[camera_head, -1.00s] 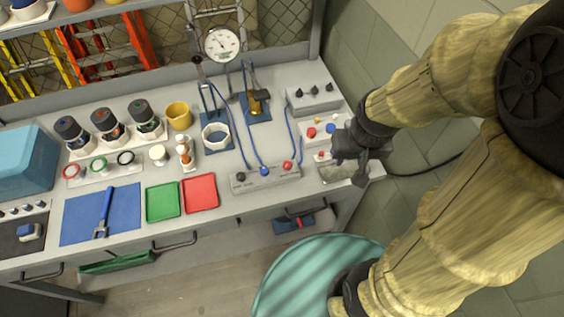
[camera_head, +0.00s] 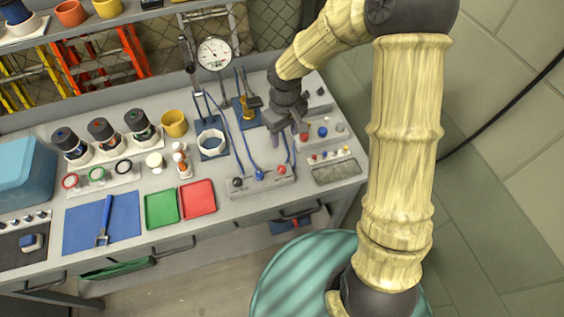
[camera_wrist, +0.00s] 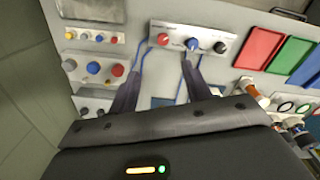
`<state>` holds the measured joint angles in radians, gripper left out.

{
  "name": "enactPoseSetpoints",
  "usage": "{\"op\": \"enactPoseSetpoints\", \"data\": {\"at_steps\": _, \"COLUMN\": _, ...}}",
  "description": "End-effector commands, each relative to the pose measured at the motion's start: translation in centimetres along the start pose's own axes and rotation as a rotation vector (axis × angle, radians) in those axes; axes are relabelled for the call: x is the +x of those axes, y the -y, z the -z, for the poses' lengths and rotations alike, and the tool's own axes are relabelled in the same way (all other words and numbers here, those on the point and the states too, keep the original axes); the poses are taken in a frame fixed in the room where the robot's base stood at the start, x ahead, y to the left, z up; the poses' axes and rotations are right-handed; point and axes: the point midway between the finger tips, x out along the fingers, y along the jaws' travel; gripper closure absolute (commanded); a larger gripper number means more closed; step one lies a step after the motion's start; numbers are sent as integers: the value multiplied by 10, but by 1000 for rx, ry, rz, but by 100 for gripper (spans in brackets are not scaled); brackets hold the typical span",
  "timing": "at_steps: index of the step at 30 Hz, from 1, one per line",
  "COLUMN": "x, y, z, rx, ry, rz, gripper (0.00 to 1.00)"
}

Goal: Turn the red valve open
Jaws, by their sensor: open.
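A grey valve strip (camera_head: 262,186) lies near the front edge of the bench with black, blue and red knobs. The red valve (camera_head: 282,169) is the rightmost knob in the head view; in the wrist view it is the leftmost one (camera_wrist: 163,39). The blue knob (camera_wrist: 193,46) sits beside it. My gripper (camera_head: 289,138) hangs over the bench, behind the red valve in the head view. Its jaws are open and empty, with fingers apart in the wrist view (camera_wrist: 162,70). They do not appear to touch the valve.
Blue hoses (camera_head: 237,140) run from the strip toward the pressure gauge (camera_head: 215,53). A button panel (camera_head: 322,132) and a small-knob panel (camera_head: 335,172) lie right of my gripper. Red (camera_head: 198,198) and green (camera_head: 161,208) trays lie left of the strip.

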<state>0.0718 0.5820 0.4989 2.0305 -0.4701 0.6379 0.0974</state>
Motion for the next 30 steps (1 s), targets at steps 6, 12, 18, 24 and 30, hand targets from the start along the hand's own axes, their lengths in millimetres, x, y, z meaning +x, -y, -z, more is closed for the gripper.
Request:
{"op": "enactPoseSetpoints", "data": {"at_steps": 6, "x": 3, "y": 3, "z": 11, "rx": -31, "ry": 1, "rz": 8, "gripper": 51}}
{"op": "enactPoseSetpoints", "data": {"at_steps": 12, "x": 3, "y": 5, "z": 11, "rx": -32, "ry": 1, "rz": 8, "gripper": 51}}
{"op": "enactPoseSetpoints", "data": {"at_steps": 18, "x": 14, "y": 4, "z": 10, "rx": -30, "ry": 4, "rz": 9, "gripper": 51}}
{"op": "enactPoseSetpoints", "data": {"at_steps": 24, "x": 44, "y": 3, "z": 9, "rx": -27, "ry": 5, "rz": 10, "gripper": 51}}
{"op": "enactPoseSetpoints", "data": {"at_steps": 30, "x": 79, "y": 3, "z": 9, "rx": -27, "ry": 6, "rz": 9, "gripper": 51}}
